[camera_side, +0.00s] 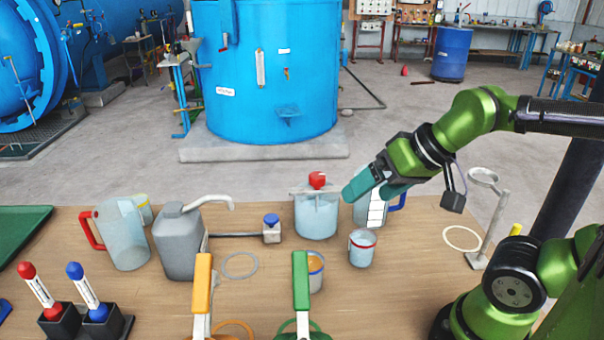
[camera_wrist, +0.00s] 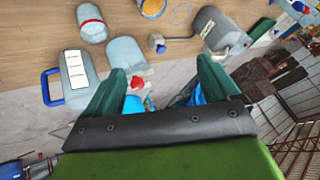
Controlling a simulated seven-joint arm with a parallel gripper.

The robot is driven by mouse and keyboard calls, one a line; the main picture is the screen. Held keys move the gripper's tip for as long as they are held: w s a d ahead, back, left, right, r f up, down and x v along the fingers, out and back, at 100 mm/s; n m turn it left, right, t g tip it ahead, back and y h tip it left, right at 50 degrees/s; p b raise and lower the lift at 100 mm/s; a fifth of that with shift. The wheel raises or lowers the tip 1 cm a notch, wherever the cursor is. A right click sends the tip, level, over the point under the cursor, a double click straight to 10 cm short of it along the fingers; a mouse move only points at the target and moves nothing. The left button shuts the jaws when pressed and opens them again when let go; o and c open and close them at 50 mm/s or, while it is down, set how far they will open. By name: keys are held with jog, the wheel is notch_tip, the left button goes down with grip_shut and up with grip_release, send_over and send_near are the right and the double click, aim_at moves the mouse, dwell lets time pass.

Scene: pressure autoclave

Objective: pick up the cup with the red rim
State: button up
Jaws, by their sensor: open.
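The cup with the red rim (camera_side: 362,250) stands upright on the wooden table, right of the middle. It is a small pale grey-blue cup, and it also shows at the upper left of the wrist view (camera_wrist: 92,28). My gripper (camera_side: 372,188) is open, its teal fingers above and behind the cup, apart from it. In the wrist view my open gripper (camera_wrist: 160,66) has its fingers spread wide, and the cup lies outside them, to the upper left. Nothing is held.
A measuring jug with a blue handle (camera_side: 374,213) stands behind the cup, partly hidden by my gripper. A clear vessel with a red knob (camera_side: 316,220) is left of it. A cup with orange contents (camera_side: 316,275) and a ring stand (camera_side: 490,220) are nearby.

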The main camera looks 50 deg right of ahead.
jog(key=shift+s+a, duration=0.15)
jog(key=shift+a, duration=0.1)
